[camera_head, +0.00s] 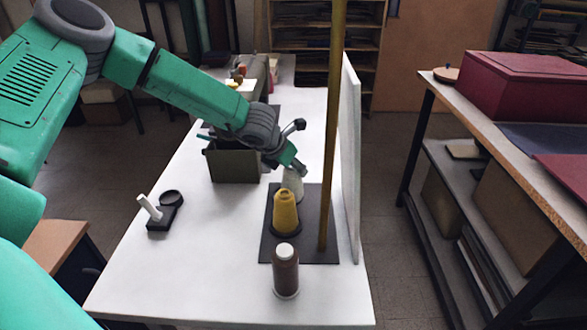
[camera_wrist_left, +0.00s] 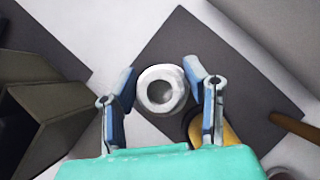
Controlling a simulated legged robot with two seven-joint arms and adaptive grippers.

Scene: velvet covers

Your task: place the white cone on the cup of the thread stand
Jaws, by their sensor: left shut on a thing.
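The white cone (camera_head: 292,184) is upright over the far part of the thread stand's dark base (camera_head: 316,198). It also shows from above in the left wrist view (camera_wrist_left: 162,91), as a pale ring with a hole. My left gripper (camera_head: 296,171) is shut on the white cone from above; its blue fingers (camera_wrist_left: 164,93) are on either side. The cup under the cone is hidden, so I cannot tell whether the cone touches it. A yellow cone (camera_head: 286,210) sits on the stand's near cup. My right gripper is not in view.
The stand's brass pole (camera_head: 332,130) rises just right of the cones, with a white upright panel (camera_head: 351,150) beyond it. A brown spool (camera_head: 286,275) stands in front. A dark box (camera_head: 233,166) and a small black holder (camera_head: 164,218) are to the left.

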